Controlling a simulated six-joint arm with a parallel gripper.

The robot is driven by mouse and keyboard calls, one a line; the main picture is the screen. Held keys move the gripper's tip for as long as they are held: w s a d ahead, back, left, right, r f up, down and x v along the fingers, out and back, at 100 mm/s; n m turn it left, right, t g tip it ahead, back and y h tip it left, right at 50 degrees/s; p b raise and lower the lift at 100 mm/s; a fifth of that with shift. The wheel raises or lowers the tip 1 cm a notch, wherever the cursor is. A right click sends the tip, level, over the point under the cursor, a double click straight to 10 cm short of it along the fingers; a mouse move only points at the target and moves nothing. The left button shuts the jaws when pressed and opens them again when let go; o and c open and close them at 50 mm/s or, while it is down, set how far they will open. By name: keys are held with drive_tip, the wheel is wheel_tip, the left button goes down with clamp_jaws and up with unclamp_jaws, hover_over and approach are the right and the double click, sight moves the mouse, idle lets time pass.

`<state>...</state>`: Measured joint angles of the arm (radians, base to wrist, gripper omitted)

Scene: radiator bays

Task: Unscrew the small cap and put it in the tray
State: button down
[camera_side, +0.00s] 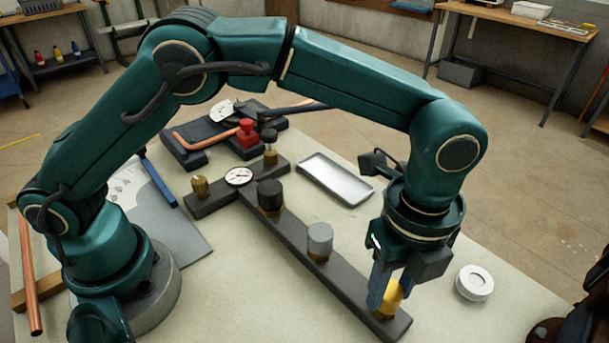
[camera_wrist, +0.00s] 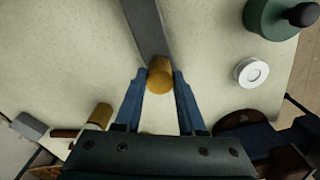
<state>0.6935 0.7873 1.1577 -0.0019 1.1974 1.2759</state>
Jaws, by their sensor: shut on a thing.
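A yellow cap (camera_side: 393,294) is at the near right end of a long dark bar (camera_side: 345,287). My gripper (camera_side: 388,292) points down and is shut on this cap. In the wrist view the yellow cap (camera_wrist: 160,80) sits between the blue fingertips, at the end of the bar (camera_wrist: 146,28). I cannot tell whether it is still seated on its fitting. A grey cap (camera_side: 320,238) and a larger black cap (camera_side: 269,194) stand further back along the bar. The silver tray (camera_side: 322,184) lies behind the bar and looks empty.
A round white gauge or ring (camera_side: 474,283) lies right of my gripper. A dial gauge (camera_side: 238,176), a brass fitting (camera_side: 200,187) and a red valve part (camera_side: 247,133) stand further back left. The pale tabletop is clear between the bar and the tray.

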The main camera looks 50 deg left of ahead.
drive_tip(key=n, duration=0.5)
drive_tip(key=shift+n, duration=0.3)
drive_tip(key=n, duration=1.3)
drive_tip(key=c, duration=0.7)
unclamp_jaws()
